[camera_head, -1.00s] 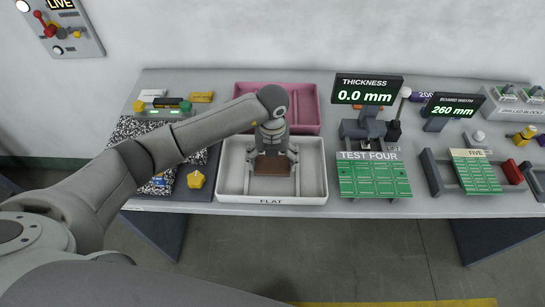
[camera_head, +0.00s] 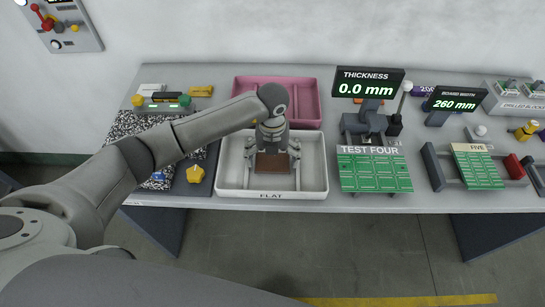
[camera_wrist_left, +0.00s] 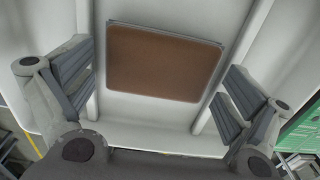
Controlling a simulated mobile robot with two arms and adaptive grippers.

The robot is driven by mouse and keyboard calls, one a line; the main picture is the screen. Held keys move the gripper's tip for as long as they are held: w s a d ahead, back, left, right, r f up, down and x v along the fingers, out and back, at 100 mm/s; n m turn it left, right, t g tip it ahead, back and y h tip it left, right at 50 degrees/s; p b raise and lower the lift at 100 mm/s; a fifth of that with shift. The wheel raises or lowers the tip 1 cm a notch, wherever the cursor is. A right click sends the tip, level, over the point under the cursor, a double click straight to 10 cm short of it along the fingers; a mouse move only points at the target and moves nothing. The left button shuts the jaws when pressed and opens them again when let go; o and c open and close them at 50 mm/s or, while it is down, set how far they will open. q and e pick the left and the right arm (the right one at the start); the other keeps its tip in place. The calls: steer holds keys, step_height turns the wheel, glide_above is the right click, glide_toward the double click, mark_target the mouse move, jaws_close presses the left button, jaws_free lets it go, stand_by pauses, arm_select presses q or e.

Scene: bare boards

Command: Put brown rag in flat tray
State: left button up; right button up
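The brown rag (camera_head: 273,165) lies flat as a small rectangle inside the white flat tray (camera_head: 229,184), which is labelled FLAT. In the left wrist view the brown rag (camera_wrist_left: 163,64) rests between two raised ribs on the floor of the flat tray (camera_wrist_left: 150,132). My left gripper (camera_head: 273,170) is over the tray, pointing down. In the left wrist view its fingers (camera_wrist_left: 160,92) are spread wide on either side of the rag, not touching it. The gripper is open and empty. My right gripper does not show.
A pink tray (camera_head: 310,101) stands behind the flat tray. Green boards (camera_head: 372,172) under a thickness gauge (camera_head: 367,86) are to the right. A yellow piece (camera_head: 195,174) and a speckled mat (camera_head: 123,128) are to the left. The table's front edge is close to the tray.

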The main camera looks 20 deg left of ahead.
mark_target(273, 161)
arm_select(q)
steer(key=shift+r+p, duration=0.5)
steer(key=shift+r, duration=0.05)
step_height(273, 161, up, 12)
steer(key=b, duration=0.3)
